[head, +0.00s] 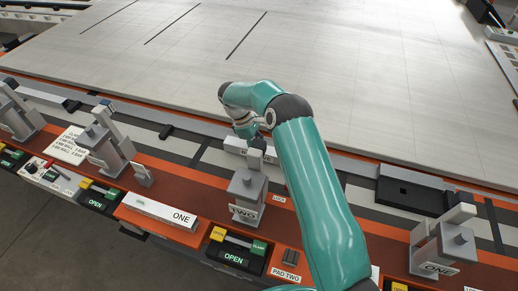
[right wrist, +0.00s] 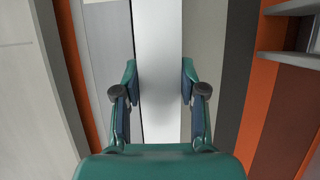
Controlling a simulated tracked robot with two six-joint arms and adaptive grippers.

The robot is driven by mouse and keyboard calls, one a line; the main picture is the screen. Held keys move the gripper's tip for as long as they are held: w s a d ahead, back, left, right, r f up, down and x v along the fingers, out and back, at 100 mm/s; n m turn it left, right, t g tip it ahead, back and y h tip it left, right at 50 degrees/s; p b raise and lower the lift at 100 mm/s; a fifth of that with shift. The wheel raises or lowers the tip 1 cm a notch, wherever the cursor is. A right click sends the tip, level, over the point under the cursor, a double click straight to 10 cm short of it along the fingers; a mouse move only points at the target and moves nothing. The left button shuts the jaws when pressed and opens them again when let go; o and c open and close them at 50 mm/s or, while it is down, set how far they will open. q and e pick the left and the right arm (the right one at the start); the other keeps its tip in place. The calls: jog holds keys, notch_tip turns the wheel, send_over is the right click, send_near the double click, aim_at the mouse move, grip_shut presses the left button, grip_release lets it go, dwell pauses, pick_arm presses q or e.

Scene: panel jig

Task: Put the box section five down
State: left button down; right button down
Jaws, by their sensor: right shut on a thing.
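My right gripper (head: 247,131) hangs over the rail at the near edge of the large panel, behind the clamp marked TWO (head: 248,190). It is shut on a pale box section (head: 233,147), which shows just below it and is partly hidden by the gripper and the clamp. Its label cannot be read. In the right wrist view the box section (right wrist: 158,60) runs lengthwise between the two fingers (right wrist: 159,95). I cannot tell whether it touches the surface below. My left gripper is not in view.
A large pale panel (head: 330,90) fills the back. Another clamp marked ONE (head: 440,250) stands at right, and a grey clamp (head: 105,140) at left. A block marked ONE (head: 160,212) lies on the orange front ledge. Boxes marked OPEN (head: 237,250) line the front.

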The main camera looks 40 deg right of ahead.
jog(key=shift+f+b, duration=0.45)
jog(key=shift+f, duration=0.2)
jog(key=c, duration=0.7)
grip_release()
jog(key=shift+o, duration=0.2)
jog(key=shift+r, duration=0.15)
jog(key=shift+w+r+p, duration=0.1)
jog(key=shift+r+p, duration=0.2)
jog(key=shift+p, duration=0.1)
jog(key=p+v, duration=0.7)
jog(key=v, duration=0.3)
jog(key=shift+r, duration=0.4)
jog(key=shift+w+r+b, duration=0.15)
jog(key=shift+r+b, duration=0.05)
jog(key=shift+b, duration=0.15)
jog(key=shift+w+a+r, duration=0.1)
jog(key=shift+w+r, duration=0.05)
jog(key=shift+r, duration=0.35)
